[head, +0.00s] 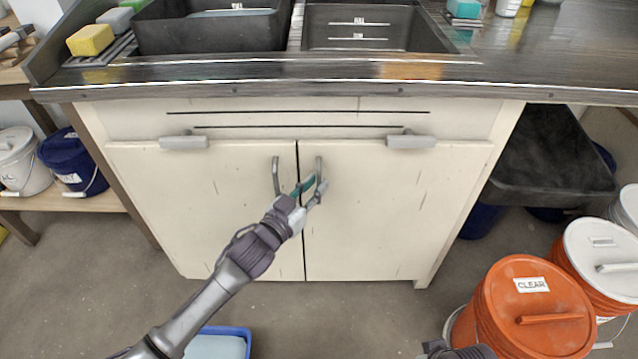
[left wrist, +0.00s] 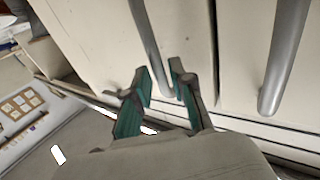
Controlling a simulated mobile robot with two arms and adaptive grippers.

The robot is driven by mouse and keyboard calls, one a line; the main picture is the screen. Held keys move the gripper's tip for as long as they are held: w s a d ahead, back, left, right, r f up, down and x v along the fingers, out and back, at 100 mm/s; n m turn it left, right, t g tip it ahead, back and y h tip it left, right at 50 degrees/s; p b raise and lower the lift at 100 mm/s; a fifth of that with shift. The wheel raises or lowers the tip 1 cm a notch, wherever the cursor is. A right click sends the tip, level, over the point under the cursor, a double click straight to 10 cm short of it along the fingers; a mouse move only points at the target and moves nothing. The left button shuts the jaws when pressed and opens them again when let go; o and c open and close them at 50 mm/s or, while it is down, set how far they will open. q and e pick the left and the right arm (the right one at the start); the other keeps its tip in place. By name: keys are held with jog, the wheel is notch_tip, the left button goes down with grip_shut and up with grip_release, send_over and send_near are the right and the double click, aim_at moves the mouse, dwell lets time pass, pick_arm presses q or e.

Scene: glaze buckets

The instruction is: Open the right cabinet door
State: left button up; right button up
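The right cabinet door (head: 395,215) is cream and closed, flush with the left door (head: 225,215). Its grey bar handle (head: 318,165) is upright near the middle seam. My left gripper (head: 314,188) is at this handle. In the left wrist view the handle (left wrist: 150,45) runs between the teal-padded fingers of my left gripper (left wrist: 160,82). The fingers are apart, with some gap beside the bar. The left door's handle (left wrist: 284,60) is outside the fingers. Only a dark piece of my right arm shows at the bottom edge of the head view; its fingers cannot be made out.
The counter (head: 330,75) with sinks overhangs the doors. Two drawer pulls (head: 411,141) stick out above them. An orange bucket (head: 520,310) and a white-lidded bucket (head: 605,250) stand at right. A blue tub (head: 235,332) is on the floor. Floor before the right door is clear.

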pick_arm(q)
jog(key=shift+x, duration=1.1)
grip_shut()
